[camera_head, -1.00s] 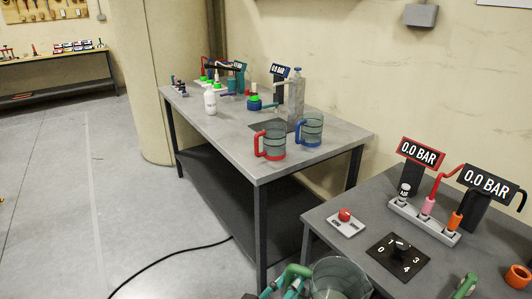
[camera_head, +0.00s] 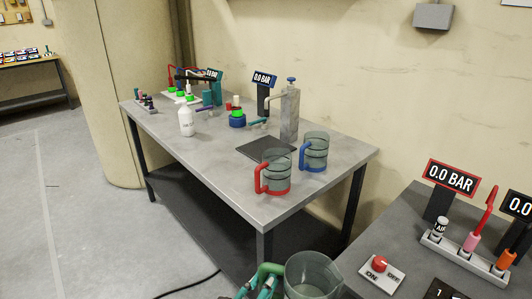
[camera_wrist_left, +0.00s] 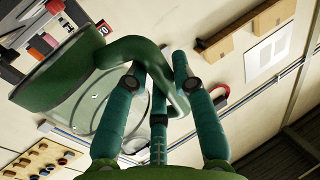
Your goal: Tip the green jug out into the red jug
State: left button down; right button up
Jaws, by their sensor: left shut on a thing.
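The green jug (camera_head: 314,272) is a clear jug with a green handle (camera_head: 268,269), at the bottom edge of the head view. Its rim faces up and it looks about upright; its lower part is cut off. My left gripper (camera_head: 256,288), with teal fingers, is shut on the handle; the left wrist view shows the fingers (camera_wrist_left: 165,80) around the green handle (camera_wrist_left: 138,48) beside the clear body (camera_wrist_left: 95,98). The red jug (camera_head: 278,174), clear with a red handle, stands upright near the front corner of the grey table, apart from the green jug. My right gripper is not in view.
A blue-handled jug (camera_head: 315,149) stands just behind the red jug. A dark plate (camera_head: 262,149), a grey column (camera_head: 290,113) and a white bottle (camera_head: 186,121) stand farther back on the table (camera_head: 225,165). A second table with a switch (camera_head: 381,268) is at right.

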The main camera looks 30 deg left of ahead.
aim_at(276, 165)
jog(key=i+j, duration=0.2)
jog(key=j, duration=0.15)
jog(key=i+j, duration=0.15)
jog(key=j, duration=0.25)
jog(key=i+j, duration=0.2)
jog(key=j, duration=0.15)
